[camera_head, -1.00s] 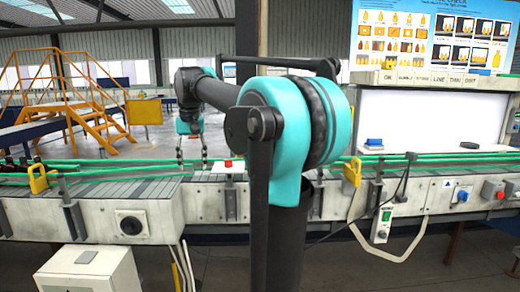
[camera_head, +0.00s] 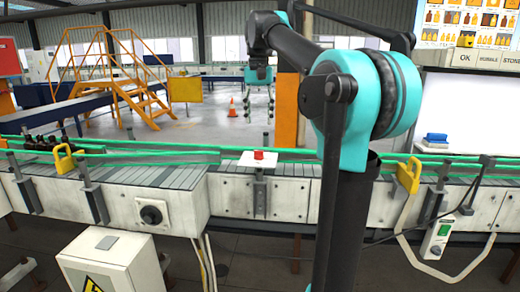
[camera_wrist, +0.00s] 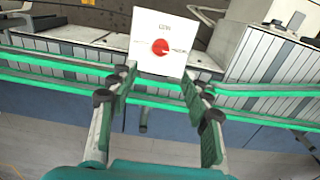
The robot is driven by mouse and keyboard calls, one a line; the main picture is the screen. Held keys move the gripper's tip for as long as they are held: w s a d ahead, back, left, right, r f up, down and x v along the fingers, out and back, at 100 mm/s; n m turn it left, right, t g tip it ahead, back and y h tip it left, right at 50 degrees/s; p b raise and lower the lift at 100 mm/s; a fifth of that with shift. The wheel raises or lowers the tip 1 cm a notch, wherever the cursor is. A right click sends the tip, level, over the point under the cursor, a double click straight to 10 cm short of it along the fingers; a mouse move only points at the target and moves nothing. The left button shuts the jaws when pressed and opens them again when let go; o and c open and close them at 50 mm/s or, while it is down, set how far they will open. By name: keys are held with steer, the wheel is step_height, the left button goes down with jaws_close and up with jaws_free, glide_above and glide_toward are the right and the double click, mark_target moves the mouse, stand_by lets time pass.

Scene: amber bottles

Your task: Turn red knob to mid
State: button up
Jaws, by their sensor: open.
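The red knob (camera_wrist: 160,47) sits on a white square plate (camera_wrist: 148,28) in the wrist view, with a small dark label and a mark to its right. The knob also shows in the head view (camera_head: 259,155), on its plate (camera_head: 250,162) at the conveyor. My gripper (camera_wrist: 157,98) is open and empty, its two fingers spread wide. In the wrist view the knob appears beyond the fingertips, between their lines, and apart from them. In the head view my gripper (camera_head: 258,105) hangs above and behind the knob.
Green guide rails (camera_wrist: 60,80) run along the conveyor (camera_head: 180,178) and lie close behind the fingers in the wrist view. A black dial (camera_head: 152,213) is on the conveyor's front.

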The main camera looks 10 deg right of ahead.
mark_target(259, 155)
step_height(259, 155, down, 12)
steer(key=shift+r, duration=0.2)
steer(key=shift+c, duration=0.6)
jaws_close()
